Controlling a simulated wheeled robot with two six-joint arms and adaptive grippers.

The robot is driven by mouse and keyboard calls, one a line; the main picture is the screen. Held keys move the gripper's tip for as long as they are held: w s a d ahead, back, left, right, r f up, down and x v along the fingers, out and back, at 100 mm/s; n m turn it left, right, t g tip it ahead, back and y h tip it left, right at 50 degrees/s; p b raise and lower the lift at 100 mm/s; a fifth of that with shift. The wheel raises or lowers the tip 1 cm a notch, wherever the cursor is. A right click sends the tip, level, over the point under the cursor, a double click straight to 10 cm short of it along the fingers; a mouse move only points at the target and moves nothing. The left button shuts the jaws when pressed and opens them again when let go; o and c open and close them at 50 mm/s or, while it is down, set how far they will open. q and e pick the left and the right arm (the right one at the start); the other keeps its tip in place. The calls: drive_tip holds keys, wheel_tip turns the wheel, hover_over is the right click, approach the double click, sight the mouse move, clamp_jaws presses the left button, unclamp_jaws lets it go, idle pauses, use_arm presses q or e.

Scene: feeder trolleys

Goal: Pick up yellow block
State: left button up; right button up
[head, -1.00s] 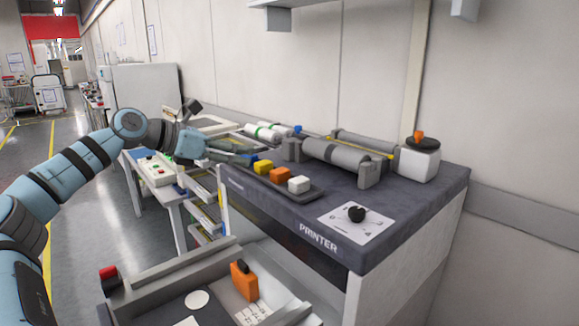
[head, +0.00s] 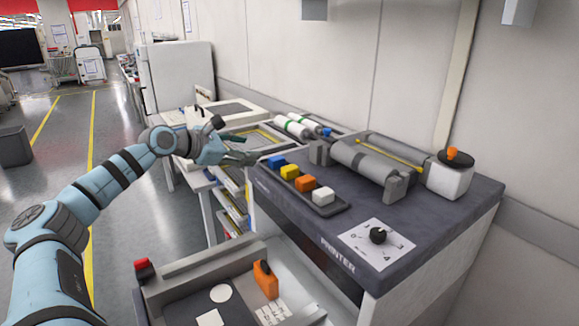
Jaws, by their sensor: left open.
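The yellow block (head: 289,171) sits in a dark tray (head: 335,213) on top of the printer. It is in a row between a blue block (head: 277,162) and an orange block (head: 306,183), with a white block (head: 323,197) at the near end. My left gripper (head: 246,149) is open and empty, to the left of and a little beyond the tray, apart from the blocks. Its fingers point right. My right gripper is not in view.
The printer (head: 440,250) carries grey rollers (head: 365,165) behind the tray and a knob panel (head: 376,244) at its near edge. An open tray with an orange-handled part (head: 265,280) stands in front. A white container (head: 449,178) stands at the right.

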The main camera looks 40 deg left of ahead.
sight(294, 166)
use_arm(q)
drive_tip(key=w+d+f+n+h, duration=0.1)
drive_tip(key=d, duration=0.1)
drive_tip(key=w+d+f+n+h, duration=0.1)
drive_tip(key=w+d, duration=0.1)
drive_tip(key=w+d+f+n, duration=0.1)
drive_tip(key=w+d+f, duration=0.1)
drive_tip(key=d, duration=0.1)
drive_tip(key=shift+w+d+n+g+h, duration=0.1)
drive_tip(key=shift+n+g+h, duration=0.2)
drive_tip(key=shift+g+h, duration=0.1)
drive_tip(key=x, duration=0.4)
drive_tip(key=shift+w+d+f, duration=0.1)
drive_tip(key=shift+d, duration=0.15)
drive_tip(key=shift+s+a, duration=0.35)
drive_tip(key=shift+s, duration=0.2)
drive_tip(key=c, duration=1)
clamp_jaws()
drive_tip(key=shift+w+d, duration=0.15)
drive_tip(key=shift+w, duration=0.05)
drive_tip(key=shift+r, duration=0.2)
